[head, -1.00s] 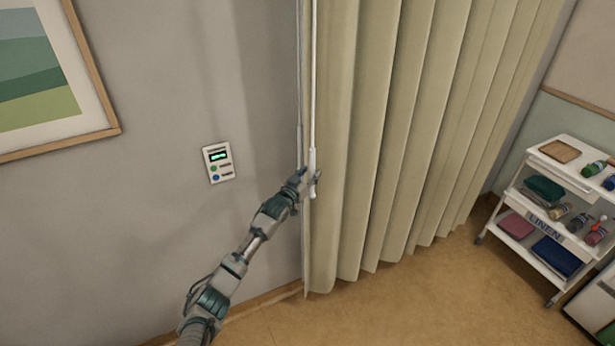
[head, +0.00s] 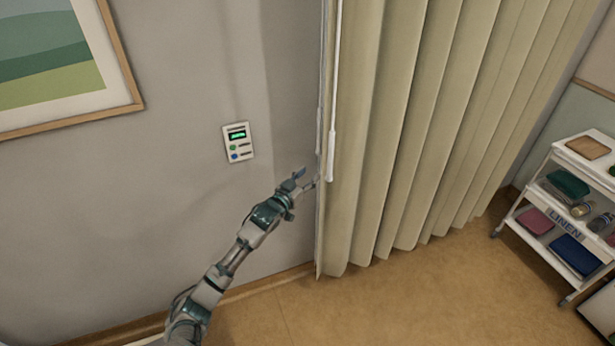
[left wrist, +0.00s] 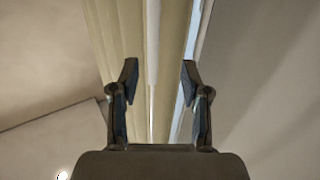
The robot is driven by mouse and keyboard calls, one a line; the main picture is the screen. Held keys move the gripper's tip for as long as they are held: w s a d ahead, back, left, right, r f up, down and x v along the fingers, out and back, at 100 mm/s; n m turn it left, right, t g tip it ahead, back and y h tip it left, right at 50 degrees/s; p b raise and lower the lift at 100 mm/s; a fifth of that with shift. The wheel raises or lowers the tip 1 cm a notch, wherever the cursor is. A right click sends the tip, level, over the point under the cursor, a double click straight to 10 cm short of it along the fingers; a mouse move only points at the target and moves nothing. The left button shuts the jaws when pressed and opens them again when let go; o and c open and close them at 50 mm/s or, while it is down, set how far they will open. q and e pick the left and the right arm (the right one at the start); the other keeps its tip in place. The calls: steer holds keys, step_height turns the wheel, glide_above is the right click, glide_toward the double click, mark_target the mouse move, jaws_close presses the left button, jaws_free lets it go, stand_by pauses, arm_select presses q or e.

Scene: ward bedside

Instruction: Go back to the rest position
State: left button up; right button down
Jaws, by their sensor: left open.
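My left gripper (head: 308,180) is open and empty in the head view, just left of the lower end of a white curtain wand (head: 331,155). In the left wrist view, its two fingers (left wrist: 158,82) stand apart, and the pale wand (left wrist: 152,60) shows beyond and between them, not gripped. The beige curtain (head: 400,130) hangs in folds to the right of the wand. My right gripper is not in view.
A wall panel (head: 238,142) with a green display is on the grey wall, left of the gripper. A framed picture (head: 120,60) hangs at upper left. A white linen cart (head: 548,170) with folded cloths stands at right. The floor (head: 400,300) in front of the curtain is clear.

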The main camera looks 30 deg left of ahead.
arm_select(q)
steer(key=shift+d, duration=0.15)
step_height(320, 180, down, 22)
steer(key=s+a+n+g+y, duration=0.1)
steer(key=s+g, duration=0.1)
steer(key=g, duration=0.2)
steer(key=s+d+f+g+b, duration=0.1)
steer(key=s+f, duration=0.3)
steer(key=f, duration=0.4)
steer(key=s+f+g, duration=0.2)
steer(key=s+f, duration=0.2)
steer(key=f, duration=0.5)
steer(key=s+d+f+g+b, duration=0.1)
steer(key=s+f, duration=0.4)
steer(key=f, duration=0.3)
steer(key=s+d+f+m+g, duration=0.1)
steer(key=s+d+f+g, duration=0.25)
steer(key=s+f, duration=1.05)
steer(key=s+d+f+m+g, duration=0.1)
steer(key=s+d+f+g, duration=0.3)
steer(key=s+f, duration=1.05)
steer(key=s+d, duration=0.3)
steer(key=s, duration=0.6)
steer(key=s+d+r+g+b, duration=0.1)
steer(key=s+d, duration=0.1)
steer(key=s, duration=0.8)
steer(key=shift+d+m, duration=0.3)
steer(key=shift+d, duration=0.1)
steer(key=shift+g, duration=0.25)
